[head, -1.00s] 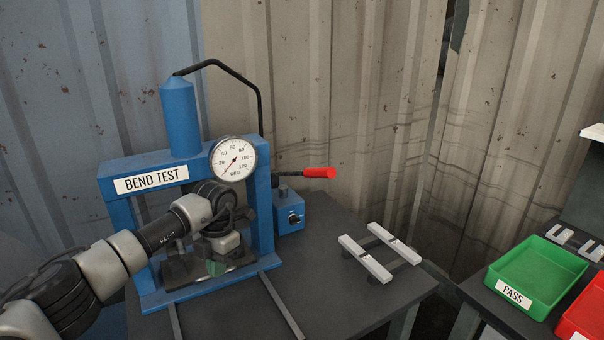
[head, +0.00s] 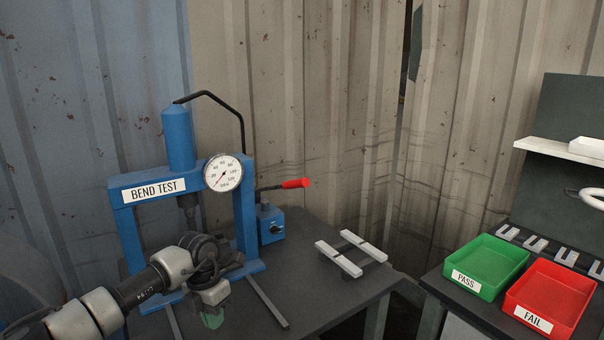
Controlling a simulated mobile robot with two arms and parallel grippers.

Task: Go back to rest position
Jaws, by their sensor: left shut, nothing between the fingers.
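My left gripper (head: 212,318) is shut and empty, low in front of the blue bend test press (head: 128,232). Its arm comes in from the lower left and hides part of the press base. The press has a round dial gauge (head: 223,172), whose needle points to the low left of the scale. A blue pump box (head: 270,224) with a red-handled lever (head: 295,184) stands at its right. My right gripper is not in view.
The dark table (head: 305,255) is clear between the press and a pair of white-topped rests (head: 338,259). On another bench at the right are a green PASS tray (head: 488,262) and a red FAIL tray (head: 550,295). A corrugated metal wall stands behind.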

